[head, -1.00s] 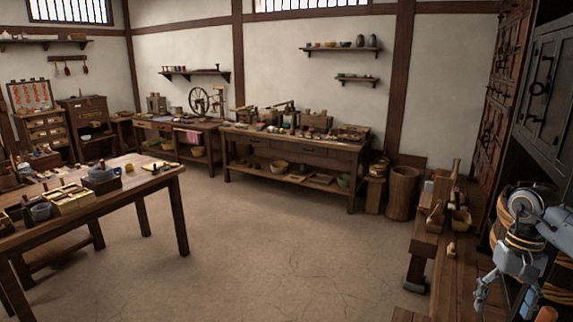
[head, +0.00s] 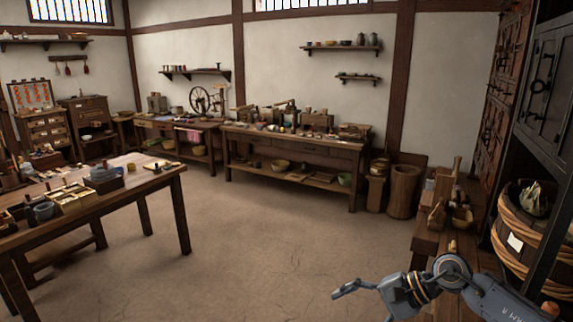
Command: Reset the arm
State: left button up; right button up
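My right gripper (head: 362,306) is in the lower right of the head view, at the end of my grey-blue arm (head: 492,297), which comes in from the right edge. It points left over the bare floor. One finger reaches out to the left and the other shows low at the picture's bottom edge, apart from it. I see nothing held between them. My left gripper is out of the picture.
A wooden bench (head: 426,243) with tools and a rope-bound tub (head: 512,235) stand at the right, close to my arm. A worktable (head: 150,181) with boxes is at the left. The middle floor (head: 270,250) is clear.

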jog(key=s+a+r+m+t+y, duration=0.1)
jog(key=a+r+m+t+y, duration=0.75)
jog(key=m, duration=0.85)
jog(key=d+f+m+t+h, duration=0.1)
jog(key=d+m+t+h, duration=0.25)
jog(key=m+h, duration=0.45)
jog(key=d+f+m+t+h, duration=0.2)
jog(key=m+t+h, duration=0.25)
jog(key=m, duration=0.75)
jog(key=s+d+f+m+g+h, duration=0.3)
jog(key=s+d+f+m, duration=0.1)
jog(key=f+m, duration=0.25)
jog(key=s+d+f+m+g+h, duration=0.2)
jog(key=s+d+f+m+h, duration=0.15)
jog(key=f+m, duration=0.35)
jog(key=s+d+f+m+g, duration=0.1)
jog(key=s+f+m+g, duration=0.45)
jog(key=s, duration=0.55)
jog(key=s+d+f+m+g, duration=0.1)
jog(key=s+f+m+g, duration=0.4)
jog(key=s, duration=0.6)
notch_tip(320, 180, down, 27)
jog(key=s, duration=0.1)
jog(key=s+d+f+g, duration=0.2)
jog(key=s+d+f, duration=0.1)
jog(key=s+f, duration=1.2)
jog(key=shift+s+d+m+b, duration=0.15)
jog(key=shift+s+m+b, duration=0.15)
jog(key=shift+s+b, duration=0.25)
